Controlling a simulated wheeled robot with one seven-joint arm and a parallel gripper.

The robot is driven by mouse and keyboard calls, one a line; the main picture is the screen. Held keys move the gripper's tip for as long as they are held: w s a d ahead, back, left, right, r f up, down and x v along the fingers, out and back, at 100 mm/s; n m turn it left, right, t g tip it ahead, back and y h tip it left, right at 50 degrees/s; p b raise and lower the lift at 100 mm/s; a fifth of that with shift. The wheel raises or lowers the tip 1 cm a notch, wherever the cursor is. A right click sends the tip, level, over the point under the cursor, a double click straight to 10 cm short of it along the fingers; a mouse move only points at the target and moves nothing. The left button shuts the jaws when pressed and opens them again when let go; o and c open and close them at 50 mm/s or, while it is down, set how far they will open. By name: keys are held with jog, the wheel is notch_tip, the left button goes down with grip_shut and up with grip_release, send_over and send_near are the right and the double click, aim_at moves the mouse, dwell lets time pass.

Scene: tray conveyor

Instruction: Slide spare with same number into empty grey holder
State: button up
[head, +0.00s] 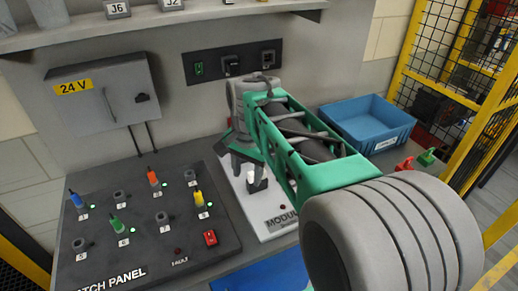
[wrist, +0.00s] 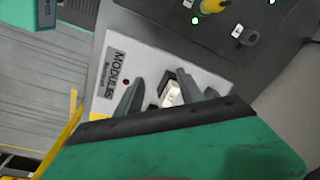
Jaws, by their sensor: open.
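A white module (head: 251,177) stands upright in a dark holder (head: 257,186) on the light module board (head: 279,212). It also shows in the wrist view (wrist: 171,94), with a mark on its top too small to read. My gripper (head: 245,163) is over the module board. In the wrist view its two grey fingers (wrist: 170,90) are open, one on each side of the white module, with gaps visible. My arm hides part of the board, so I cannot tell whether other holders or spares stand there.
Grey blocks marked J6 (head: 118,9) and J2 (head: 171,4) sit on the shelf (head: 60,36). The patch panel (head: 140,226) with coloured plugs lies to the left. A blue crate (head: 368,123) stands behind my arm at right. A 24 V box (head: 103,92) hangs on the wall.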

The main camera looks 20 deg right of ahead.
jog(key=w+d+m, duration=0.1)
jog(key=w+m, duration=0.1)
jog(key=w+d+m+g, duration=0.1)
jog(key=d+m, duration=0.1)
jog(key=w+d+m, duration=0.2)
jog(key=m, duration=0.1)
jog(key=shift+w+d, duration=0.2)
jog(key=shift+w, duration=0.15)
jog(key=shift+w+d+f+m, duration=0.1)
jog(key=shift+f+m, duration=0.1)
jog(key=shift+m, duration=0.1)
notch_tip(320, 180, down, 7)
jog(key=shift+f+p, duration=0.15)
jog(key=shift+p, duration=0.55)
grip_shut()
grip_release()
